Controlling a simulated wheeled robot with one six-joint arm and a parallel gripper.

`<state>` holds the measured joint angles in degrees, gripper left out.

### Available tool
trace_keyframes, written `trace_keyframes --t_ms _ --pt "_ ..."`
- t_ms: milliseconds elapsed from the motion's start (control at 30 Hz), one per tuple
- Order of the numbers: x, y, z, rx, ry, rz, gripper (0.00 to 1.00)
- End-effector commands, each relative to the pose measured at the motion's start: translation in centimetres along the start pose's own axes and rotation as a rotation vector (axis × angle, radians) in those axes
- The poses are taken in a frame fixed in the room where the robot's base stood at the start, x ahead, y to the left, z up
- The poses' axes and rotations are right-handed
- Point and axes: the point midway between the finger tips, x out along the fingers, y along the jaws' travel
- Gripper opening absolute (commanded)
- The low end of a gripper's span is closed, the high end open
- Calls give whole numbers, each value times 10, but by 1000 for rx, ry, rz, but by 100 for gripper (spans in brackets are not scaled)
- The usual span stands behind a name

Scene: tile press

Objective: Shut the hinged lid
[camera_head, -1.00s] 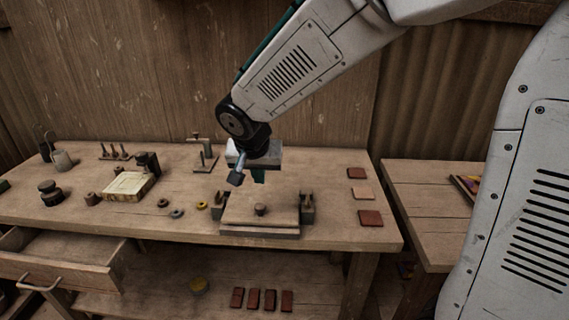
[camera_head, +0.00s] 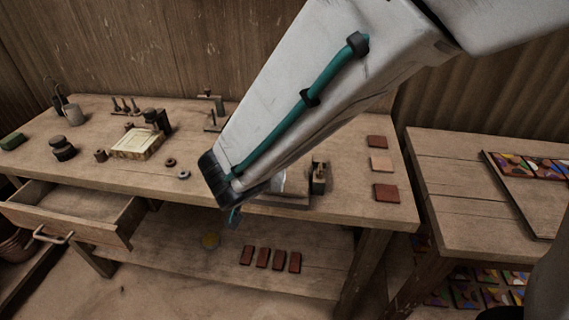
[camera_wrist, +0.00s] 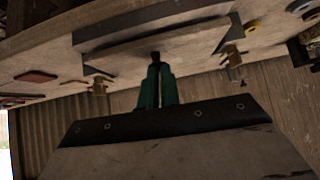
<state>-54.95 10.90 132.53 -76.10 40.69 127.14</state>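The press (camera_head: 285,204) stands at the front of the workbench. In the head view my forearm covers most of it, including the lid, and only its right end and right post (camera_head: 319,178) show. In the wrist view, which is turned over, the lid board (camera_wrist: 190,38) lies along the base (camera_wrist: 150,22), its angle hard to judge. A small dark knob (camera_wrist: 155,57) is at the board's edge. My gripper (camera_wrist: 158,68) has its two teal fingers close together, with the tips at the knob. Whether they grip it or only touch it is unclear.
Brass-coloured fittings (camera_wrist: 233,50) flank the board. Red and tan tiles (camera_head: 381,164) lie right of the press, with more tiles (camera_head: 271,259) on the lower shelf. A drawer (camera_head: 75,212) stands open at left. A second table (camera_head: 450,185) is at right.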

Motion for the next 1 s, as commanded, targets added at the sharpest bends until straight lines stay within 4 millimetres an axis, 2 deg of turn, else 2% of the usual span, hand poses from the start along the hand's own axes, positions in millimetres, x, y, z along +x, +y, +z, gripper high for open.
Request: trace_keyframes --t_ms 33,100,667,867,1000 --pt "7 4 18 -18 -20 13 0" --pt "6 1 21 -21 -10 8 0" --pt "8 0 23 -19 1 11 0" --pt "-4 0 11 -12 10 6 0" --pt "-27 -2 -11 -1 26 -4 0"
